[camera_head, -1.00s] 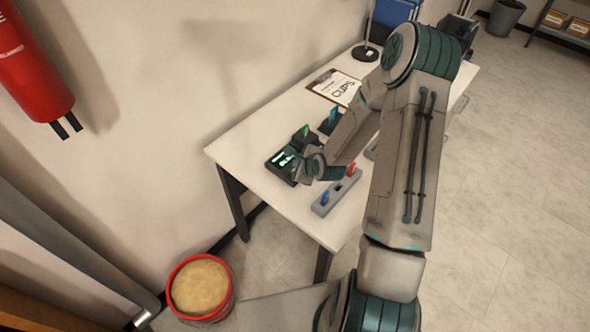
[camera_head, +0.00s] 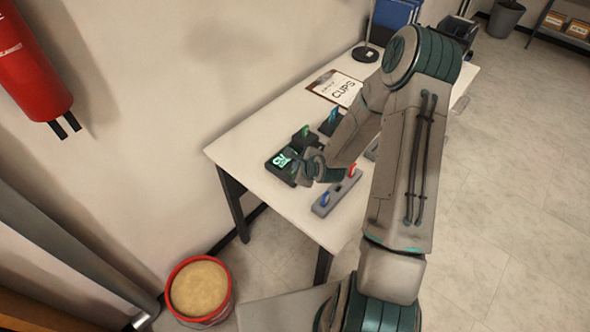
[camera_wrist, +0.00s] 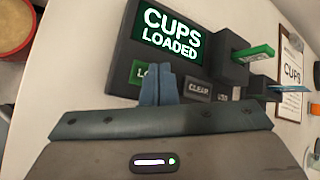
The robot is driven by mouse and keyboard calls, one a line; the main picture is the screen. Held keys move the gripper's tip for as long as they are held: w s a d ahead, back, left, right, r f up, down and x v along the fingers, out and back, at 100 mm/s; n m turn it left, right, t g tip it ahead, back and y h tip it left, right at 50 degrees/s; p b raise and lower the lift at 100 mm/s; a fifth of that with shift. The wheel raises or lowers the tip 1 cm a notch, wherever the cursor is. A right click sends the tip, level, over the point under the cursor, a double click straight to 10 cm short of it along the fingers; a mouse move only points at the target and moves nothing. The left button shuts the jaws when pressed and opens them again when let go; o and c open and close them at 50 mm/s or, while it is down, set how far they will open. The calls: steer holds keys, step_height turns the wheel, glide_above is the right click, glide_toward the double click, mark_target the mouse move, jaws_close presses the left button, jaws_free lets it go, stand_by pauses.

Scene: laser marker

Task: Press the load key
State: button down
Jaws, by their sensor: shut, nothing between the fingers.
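The dark control box (camera_head: 282,170) stands at the near left end of the white table. In the wrist view its screen (camera_wrist: 170,34) glows green and reads "CUPS LOADED". Below the screen is the green load key (camera_wrist: 142,72), partly covered by my fingers; only "LO" shows. My gripper (camera_wrist: 158,78) is shut and empty, its fingertips at the right part of the load key. I cannot tell whether they touch it. A grey "CLEAR" key (camera_wrist: 198,90) lies to the right of the fingers. In the head view my arm hides part of the box.
A green card (camera_wrist: 255,53) stands in a dark slot beside the screen, with a blue one (camera_wrist: 290,88) beyond. A clipboard (camera_head: 336,87) reads "CUPS". A sand bucket (camera_head: 199,290) stands on the floor.

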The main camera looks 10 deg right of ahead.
steer(key=shift+r, duration=0.1)
steer(key=shift+r+p, duration=0.55)
steer(key=shift+r, duration=0.2)
steer(key=shift+r+p, duration=1.85)
steer(key=shift+r, duration=0.75)
